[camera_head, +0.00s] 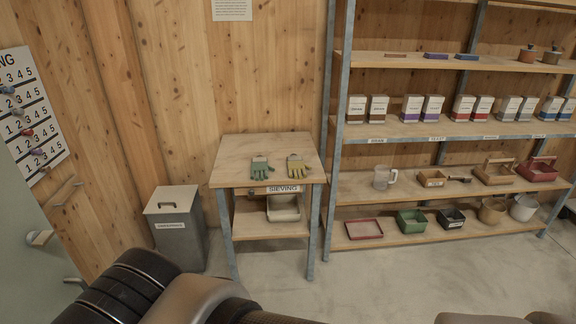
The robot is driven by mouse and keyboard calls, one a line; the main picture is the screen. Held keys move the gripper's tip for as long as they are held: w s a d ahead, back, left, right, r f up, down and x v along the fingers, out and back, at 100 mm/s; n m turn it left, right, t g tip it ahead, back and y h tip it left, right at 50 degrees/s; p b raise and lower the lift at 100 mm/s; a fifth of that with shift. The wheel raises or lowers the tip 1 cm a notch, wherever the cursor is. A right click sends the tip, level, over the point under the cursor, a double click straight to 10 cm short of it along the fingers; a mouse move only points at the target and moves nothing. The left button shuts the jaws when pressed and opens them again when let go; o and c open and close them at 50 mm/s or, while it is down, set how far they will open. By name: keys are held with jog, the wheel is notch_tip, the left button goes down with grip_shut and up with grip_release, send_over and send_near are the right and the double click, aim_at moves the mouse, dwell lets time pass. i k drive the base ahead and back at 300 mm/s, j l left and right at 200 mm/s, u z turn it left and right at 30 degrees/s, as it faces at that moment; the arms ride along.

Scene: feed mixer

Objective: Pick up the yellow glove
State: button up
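The yellow glove (296,167) lies flat on the top of the small wooden table (231,150) labelled "SIEVING". A green glove (260,168) lies to its left, a small gap apart. Both gloves are in full view with nothing on them. Dark rounded parts of my own arm fill the bottom left of the view, well in front of the table and apart from the gloves. The fingertips of my gripper do not show.
A grey lidded bin (177,226) stands left of the table. A metal-framed shelf unit (340,130) with boxes, trays and pots stands close on the right. A pale tray (283,209) sits on the table's lower shelf. The concrete floor (400,280) in front is clear.

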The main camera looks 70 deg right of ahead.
aim_at(294, 164)
jog(key=l+z, duration=0.1)
jog(key=z, duration=2.75)
jog(key=i+j+z, duration=0.65)
jog(key=i+j, duration=0.3)
jog(key=i+j+z, duration=0.35)
jog(key=j, duration=0.3)
jog(key=i+j, duration=0.25)
jog(key=j, duration=0.15)
jog(key=i+j, duration=0.25)
jog(key=j, duration=0.2)
